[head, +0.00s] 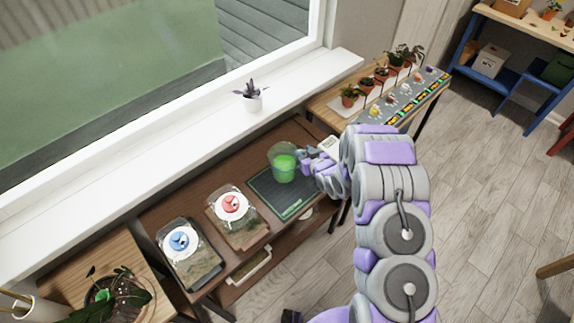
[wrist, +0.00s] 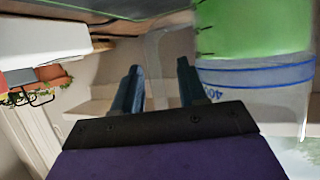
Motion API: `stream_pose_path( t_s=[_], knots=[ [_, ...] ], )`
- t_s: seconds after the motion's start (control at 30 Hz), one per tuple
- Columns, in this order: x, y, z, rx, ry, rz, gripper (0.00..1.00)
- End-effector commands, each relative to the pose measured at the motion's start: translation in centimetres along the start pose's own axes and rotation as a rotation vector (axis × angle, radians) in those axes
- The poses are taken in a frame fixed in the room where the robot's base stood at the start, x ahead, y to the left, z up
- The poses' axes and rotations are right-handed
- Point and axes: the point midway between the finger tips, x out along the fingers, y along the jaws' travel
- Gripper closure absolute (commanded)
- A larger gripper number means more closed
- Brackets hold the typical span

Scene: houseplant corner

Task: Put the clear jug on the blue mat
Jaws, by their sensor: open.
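In the wrist view the jug (wrist: 255,75) fills the upper right, with a blue band and markings. My gripper (head: 307,155) is at the jug's right side. Its two fingers (wrist: 157,88) are open, and a pale, see-through curved strip, perhaps the jug's handle, shows between them. I cannot tell whether they touch it. I see no plainly blue mat.
A small potted plant (head: 252,97) is on the windowsill. Potted plants (head: 375,82) and a grey patterned strip (head: 412,98) occupy the right table.

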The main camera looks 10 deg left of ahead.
Motion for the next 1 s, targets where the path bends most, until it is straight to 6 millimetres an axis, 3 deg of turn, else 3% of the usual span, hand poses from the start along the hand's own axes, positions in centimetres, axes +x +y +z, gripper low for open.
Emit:
stream_pose_path(
  t_s=[0.07,0.5,1.0],
  knots=[
    [-0.02,0.01,-0.02,0.000,0.000,0.000,0.60],
    [-0.02,-0.01,0.02,0.000,0.000,0.000,1.00],
    [-0.02,-0.01,0.00,0.000,0.000,0.000,1.00]
  ],
)
